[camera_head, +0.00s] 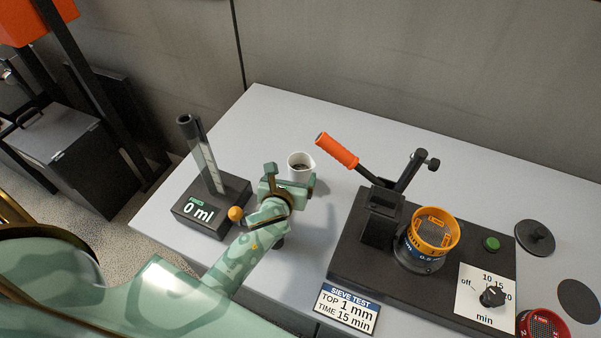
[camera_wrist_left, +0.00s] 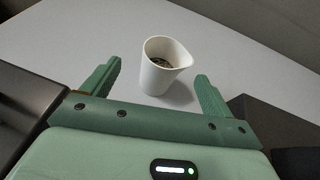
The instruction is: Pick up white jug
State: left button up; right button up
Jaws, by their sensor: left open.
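The white jug (camera_head: 300,165) stands upright on the grey table, just beyond my left gripper in the head view. It has a spout at its rim and something dark inside. My left gripper (camera_head: 284,181) is open and empty. In the left wrist view the jug (camera_wrist_left: 163,70) stands ahead of the left gripper (camera_wrist_left: 155,90), between the lines of its two fingers and apart from both. The gripper hides the lower part of the jug in the head view. My right gripper is not in view.
A dispenser reading 0 ml (camera_head: 210,205) stands left of the gripper. A dark sieve machine (camera_head: 345,255) with an orange-handled lever (camera_head: 337,150) and an orange sieve (camera_head: 449,238) stands right. A sign (camera_head: 346,309) lies in front. The table (camera_head: 270,110) behind the jug is clear.

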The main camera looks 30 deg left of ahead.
aim_at(297, 171)
pick_arm(q)
jog(key=x, duration=0.2)
jog(key=b+x, duration=0.2)
jog(key=x, duration=0.1)
jog(key=shift+w+d+f, duration=0.25)
jog(key=shift+d+f, duration=0.05)
jog(key=shift+r, duration=0.1)
jog(key=c, duration=1.2)
